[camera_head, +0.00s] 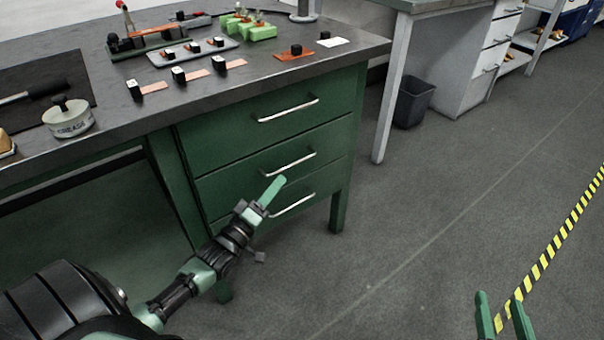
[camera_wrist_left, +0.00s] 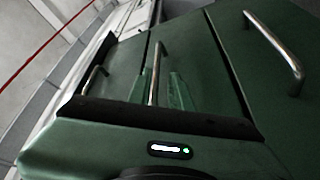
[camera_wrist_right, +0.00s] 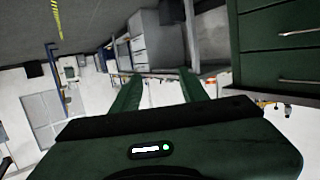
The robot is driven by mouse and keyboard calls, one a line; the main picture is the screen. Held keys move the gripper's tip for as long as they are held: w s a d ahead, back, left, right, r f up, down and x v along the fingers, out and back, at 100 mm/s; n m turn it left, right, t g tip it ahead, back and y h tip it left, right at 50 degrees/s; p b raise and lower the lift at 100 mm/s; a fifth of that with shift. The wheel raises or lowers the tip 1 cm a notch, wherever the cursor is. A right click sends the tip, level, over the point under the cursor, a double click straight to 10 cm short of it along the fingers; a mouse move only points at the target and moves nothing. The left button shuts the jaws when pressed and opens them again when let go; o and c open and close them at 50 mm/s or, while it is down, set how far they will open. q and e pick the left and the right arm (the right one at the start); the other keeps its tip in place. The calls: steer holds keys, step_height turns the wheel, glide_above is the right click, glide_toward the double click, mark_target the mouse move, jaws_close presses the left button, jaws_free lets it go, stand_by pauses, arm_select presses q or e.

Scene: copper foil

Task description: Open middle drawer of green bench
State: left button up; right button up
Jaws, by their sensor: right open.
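The green bench (camera_head: 345,100) has three closed drawers with silver bar handles. The middle drawer (camera_head: 230,180) has its handle (camera_head: 288,165) just above my left gripper (camera_head: 272,190). In the left wrist view, the middle handle (camera_wrist_left: 156,72) runs between the two spread green fingers of this gripper (camera_wrist_left: 160,88). The gripper is open; I cannot tell whether a finger touches the handle. My right gripper (camera_head: 499,300) is open and empty at the lower right, over the floor, away from the bench. Its spread fingers also show in the right wrist view (camera_wrist_right: 160,85).
The top handle (camera_head: 287,110) and bottom handle (camera_head: 292,205) lie above and below. The benchtop holds a round tin (camera_head: 68,120), black-knobbed blocks and copper-coloured strips. A dark bin (camera_head: 413,100) stands by another bench. The floor right of the drawers is clear.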

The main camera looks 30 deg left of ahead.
mark_target(293, 163)
arm_select(q)
steer(key=b+x, duration=0.1)
steer(key=x, duration=0.6)
steer(key=shift+d+r+b, duration=0.1)
steer(key=shift+r+b, duration=0.05)
steer(key=shift+b, duration=0.15)
steer(key=shift+w+r, duration=0.1)
steer(key=shift+w, duration=0.3)
arm_select(e)
step_height(293, 163, up, 9)
steer(key=a+t+y, duration=0.1)
steer(key=t, duration=0.4)
steer(key=shift+a+r+y, duration=0.15)
steer(key=shift+y, duration=0.15)
steer(key=shift+w, duration=0.1)
arm_select(q)
jaws_close()
